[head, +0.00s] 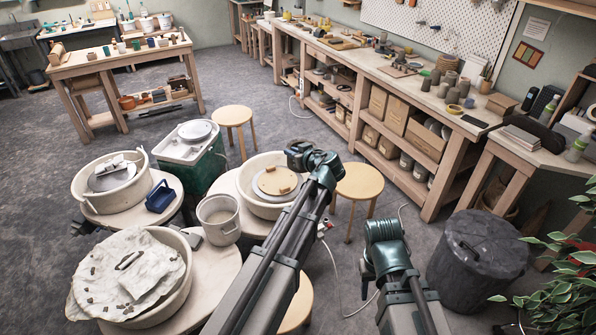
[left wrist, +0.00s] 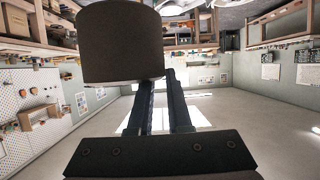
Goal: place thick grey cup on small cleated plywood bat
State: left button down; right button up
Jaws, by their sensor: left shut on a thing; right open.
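The thick grey cup (left wrist: 122,45) looks dark in the left wrist view, at the ends of my left gripper's fingers (left wrist: 161,80). My left gripper is shut on it and holds it up. In the head view my left arm reaches up to the centre, with its dark wrist just above and right of the plywood bat; I cannot make out the cup there.
A second wheel (head: 111,178) stands at the left, and a basin covered with a pale cloth (head: 127,273) is below it. A white bucket (head: 218,218) stands beside the centre wheel. Round stools (head: 359,181) stand close by. A long workbench (head: 400,85) runs along the right.

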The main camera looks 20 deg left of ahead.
aim_at(278, 181)
jog(key=i+z, duration=0.45)
jog(key=i+j+z, duration=0.25)
jog(key=i+z, duration=0.2)
jog(key=i, duration=0.2)
jog(key=i+u, duration=0.1)
jog(key=i, duration=0.25)
jog(key=i+l+u, duration=0.15)
jog(key=i, duration=0.2)
jog(key=i+u, duration=0.3)
jog(key=u, duration=0.15)
jog(key=i+l+u, duration=0.15)
jog(key=u, duration=0.25)
jog(key=i+l+u, duration=0.25)
jog(key=u, duration=0.2)
jog(key=i+l+u, duration=0.3)
jog(key=u, duration=0.15)
